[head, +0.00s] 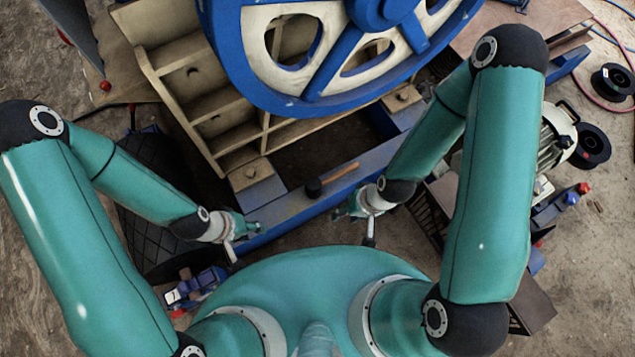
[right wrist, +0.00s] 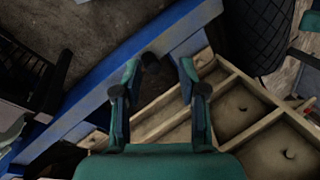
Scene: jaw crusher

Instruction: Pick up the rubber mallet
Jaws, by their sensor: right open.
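The rubber mallet (head: 314,188) has a black head and a light wooden handle. In the head view it lies on the blue beam, head at the left, handle slanting up to the right. My right gripper (head: 339,212) is just below and right of the mallet head, apart from it in the picture. In the right wrist view the right gripper (right wrist: 158,68) is open, with a dark shape between its fingertips that may be the mallet head; the handle cannot be made out there. My left gripper (head: 254,228) is left of the mallet; its finger opening is too small to tell.
The blue beam (head: 285,213) runs under the mallet. The big blue flywheel (head: 258,88) and the ribbed beige crusher body (head: 190,55) stand beyond it. A dark slatted crate (head: 430,213) and a motor (head: 556,138) are at the right.

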